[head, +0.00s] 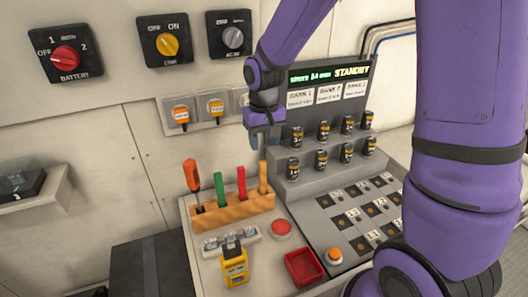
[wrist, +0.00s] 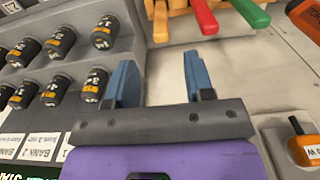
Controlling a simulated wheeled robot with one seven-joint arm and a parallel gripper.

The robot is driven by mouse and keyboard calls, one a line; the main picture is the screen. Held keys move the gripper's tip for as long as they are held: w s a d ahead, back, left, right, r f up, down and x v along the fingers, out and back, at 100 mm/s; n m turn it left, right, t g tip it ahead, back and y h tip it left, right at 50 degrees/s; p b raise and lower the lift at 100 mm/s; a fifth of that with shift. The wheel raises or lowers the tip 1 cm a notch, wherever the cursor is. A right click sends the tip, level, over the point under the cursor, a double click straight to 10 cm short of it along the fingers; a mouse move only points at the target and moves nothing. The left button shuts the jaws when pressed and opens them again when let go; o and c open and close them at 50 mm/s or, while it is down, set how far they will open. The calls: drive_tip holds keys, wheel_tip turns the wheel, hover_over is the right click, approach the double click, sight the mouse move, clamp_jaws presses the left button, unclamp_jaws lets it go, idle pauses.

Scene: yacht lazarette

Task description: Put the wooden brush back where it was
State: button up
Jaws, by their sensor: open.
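A wooden holder (head: 228,212) on the console has several handled tools standing in it. A tan wooden handle, which looks like the wooden brush (head: 263,176), stands upright at its right end; its lower part is hidden in the holder. It also shows at the top of the wrist view (wrist: 160,20). My gripper (head: 264,143) is above and slightly behind this handle, apart from it. In the wrist view, the two blue fingers (wrist: 161,78) are spread with nothing between them.
A red handle (head: 241,182), a green handle (head: 220,187) and an orange screwdriver (head: 191,175) stand in the same holder. Several black canisters (head: 320,143) stand right of my gripper. A yellow device (head: 234,268) and red tray (head: 303,267) lie in front.

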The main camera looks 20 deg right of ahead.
drive_tip(key=s+d+r+t, duration=0.2)
drive_tip(key=s+d+r, duration=0.2)
drive_tip(key=s+r, duration=0.7)
drive_tip(key=s+d+r+t, duration=0.3)
drive_tip(key=s+r, duration=0.5)
drive_tip(key=s, duration=0.4)
drive_tip(key=shift+r, duration=0.3)
drive_tip(key=shift+s, duration=0.1)
idle(1.0)
